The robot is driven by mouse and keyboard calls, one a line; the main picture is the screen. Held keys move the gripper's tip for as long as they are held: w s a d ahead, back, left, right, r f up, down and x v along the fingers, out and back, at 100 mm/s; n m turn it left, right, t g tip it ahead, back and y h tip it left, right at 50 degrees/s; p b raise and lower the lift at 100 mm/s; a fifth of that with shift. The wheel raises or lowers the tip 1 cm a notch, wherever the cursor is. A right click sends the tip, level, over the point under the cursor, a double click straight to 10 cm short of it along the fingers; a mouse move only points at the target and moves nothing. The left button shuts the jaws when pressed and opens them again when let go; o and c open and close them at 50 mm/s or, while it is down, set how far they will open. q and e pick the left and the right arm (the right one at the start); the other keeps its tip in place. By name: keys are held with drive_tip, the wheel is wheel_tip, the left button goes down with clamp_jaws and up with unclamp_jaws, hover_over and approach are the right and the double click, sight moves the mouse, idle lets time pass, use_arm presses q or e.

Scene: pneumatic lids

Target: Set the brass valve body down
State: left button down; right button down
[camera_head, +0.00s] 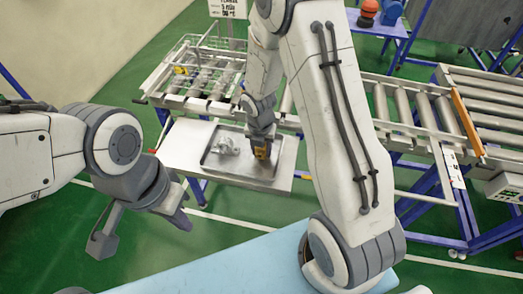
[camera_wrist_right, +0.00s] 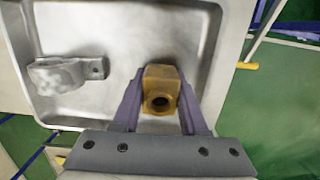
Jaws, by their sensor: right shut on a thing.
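The brass valve body (camera_head: 262,152) is between the fingers of my right gripper (camera_head: 263,143), over the right part of a shallow metal tray (camera_head: 206,158). In the right wrist view the valve body (camera_wrist_right: 160,80) is a brass-coloured block with a round dark opening facing the camera. The purple-grey fingers of the right gripper (camera_wrist_right: 158,112) are shut on its two sides. I cannot tell whether its underside touches the tray floor (camera_wrist_right: 125,25). My left gripper (camera_head: 140,233) is open and empty, its fingers wide apart, far from the tray at the lower left.
A silver-grey metal part (camera_wrist_right: 70,73) lies in the tray, left of the valve body and apart from it. The tray is on a metal table (camera_head: 182,150). A roller conveyor (camera_head: 405,108) runs to the right.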

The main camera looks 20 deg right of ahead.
drive_tip(key=shift+f, duration=0.2)
drive_tip(key=shift+f, duration=0.15)
drive_tip(key=shift+c, duration=2.2)
unclamp_jaws()
